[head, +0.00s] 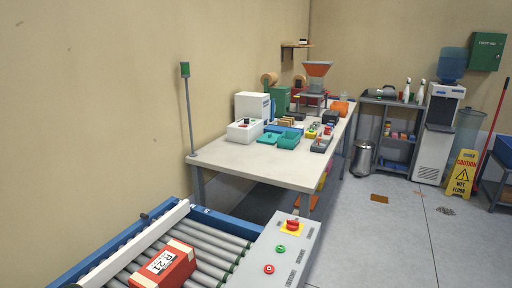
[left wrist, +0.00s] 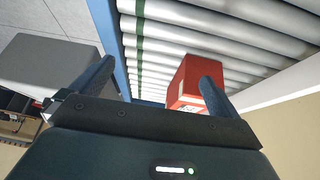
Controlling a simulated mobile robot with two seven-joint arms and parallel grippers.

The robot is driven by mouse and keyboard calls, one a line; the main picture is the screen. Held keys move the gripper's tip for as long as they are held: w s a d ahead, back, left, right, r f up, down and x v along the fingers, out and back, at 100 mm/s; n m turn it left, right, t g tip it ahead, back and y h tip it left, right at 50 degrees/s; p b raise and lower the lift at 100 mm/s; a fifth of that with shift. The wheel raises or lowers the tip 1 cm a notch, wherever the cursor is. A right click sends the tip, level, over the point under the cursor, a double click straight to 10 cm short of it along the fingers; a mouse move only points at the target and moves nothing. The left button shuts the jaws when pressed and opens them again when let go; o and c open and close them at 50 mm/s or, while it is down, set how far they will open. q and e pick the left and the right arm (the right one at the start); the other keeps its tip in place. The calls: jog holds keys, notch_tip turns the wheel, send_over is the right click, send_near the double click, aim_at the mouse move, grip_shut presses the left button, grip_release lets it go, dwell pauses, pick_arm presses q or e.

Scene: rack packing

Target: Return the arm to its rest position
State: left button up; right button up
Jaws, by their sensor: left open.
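My left gripper (left wrist: 158,78) is open in the left wrist view, with its two dark fingers wide apart and nothing held between them. A red box (head: 163,265) with a white label reading "R 21" lies on the roller conveyor (head: 212,242) in the head view. In the left wrist view the red box (left wrist: 187,75) shows beyond the right-hand finger, which hides part of it. I cannot tell the exact gap between them. Neither gripper shows in the head view. My right gripper is in no view.
A grey control panel (head: 283,255) with buttons stands at the conveyor's right side. A white rail (head: 140,245) crosses the conveyor. A white table (head: 270,172) behind carries bins and machines. Open floor (head: 385,240) lies to the right, with a yellow wet-floor sign (head: 461,172).

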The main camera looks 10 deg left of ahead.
pick_arm(q)
jog(key=shift+t+h, duration=0.7)
jog(key=shift+t, duration=0.2)
jog(key=s+d+f, duration=0.1)
jog(key=d+f, duration=0.1)
jog(key=d, duration=0.1)
jog(key=s+d+f, duration=0.2)
jog(key=d, duration=0.1)
jog(key=s+d+f, duration=0.2)
jog(key=d, duration=0.2)
jog(key=shift+d, duration=0.1)
jog(key=s+d+t, duration=0.3)
jog(key=s+d, duration=0.2)
jog(key=d, duration=0.5)
jog(key=shift+s+r+n, duration=0.2)
jog(key=shift+s+n, duration=0.1)
jog(key=shift+n, duration=0.1)
jog(key=shift+c, duration=0.3)
